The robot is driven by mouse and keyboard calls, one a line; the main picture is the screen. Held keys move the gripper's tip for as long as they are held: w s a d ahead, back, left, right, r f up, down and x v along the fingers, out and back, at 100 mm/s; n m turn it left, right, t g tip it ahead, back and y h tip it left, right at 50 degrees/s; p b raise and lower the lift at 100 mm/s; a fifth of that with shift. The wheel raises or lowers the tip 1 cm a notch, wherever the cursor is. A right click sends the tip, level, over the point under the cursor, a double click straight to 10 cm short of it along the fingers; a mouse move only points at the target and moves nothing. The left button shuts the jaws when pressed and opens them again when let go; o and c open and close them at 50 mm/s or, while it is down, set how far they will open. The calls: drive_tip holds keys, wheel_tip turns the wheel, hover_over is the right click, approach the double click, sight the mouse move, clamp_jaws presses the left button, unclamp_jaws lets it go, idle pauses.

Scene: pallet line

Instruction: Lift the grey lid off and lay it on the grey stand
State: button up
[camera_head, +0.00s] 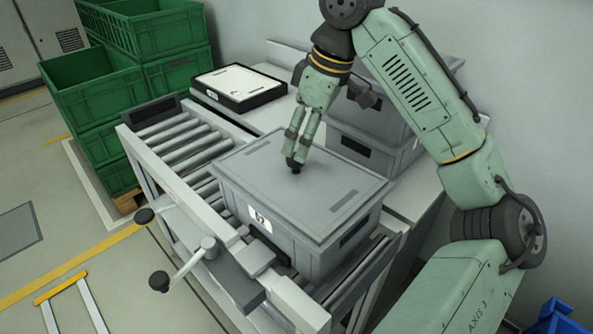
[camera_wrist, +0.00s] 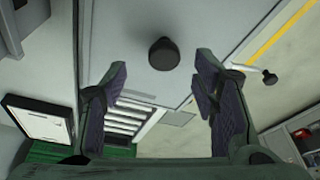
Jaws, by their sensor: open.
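The grey lid (camera_head: 330,192) lies flat on a grey crate (camera_head: 290,250) that stands on the roller conveyor. A small black knob (camera_head: 295,169) stands up from the lid. In the wrist view the lid (camera_wrist: 190,22) fills the upper middle, and its dark round knob (camera_wrist: 164,53) shows just beyond the gap between the fingers. My gripper (camera_head: 297,158) is over the lid, pointing down at the knob. In the wrist view its two dark fingers (camera_wrist: 160,75) are apart with nothing between them. I cannot tell which surface is the grey stand.
The roller conveyor (camera_head: 178,137) runs under the crate, with black-knobbed handles along its front. A black-rimmed white tray (camera_head: 238,86) lies on the pale surface behind. Grey crates (camera_head: 368,120) are stacked close behind my gripper. Green crates (camera_head: 95,95) are stacked at the left.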

sight(296, 166)
drive_tip(key=shift+s+p+x, duration=0.15)
drive_tip(key=shift+p+x, duration=0.15)
drive_tip(key=shift+x, duration=1.05)
drive_tip(key=shift+s+p+x, duration=0.15)
drive_tip(key=shift+p+x, duration=0.15)
drive_tip(key=shift+x, duration=1.05)
drive_tip(key=shift+a, duration=0.15)
drive_tip(key=shift+c, duration=0.4)
clamp_jaws()
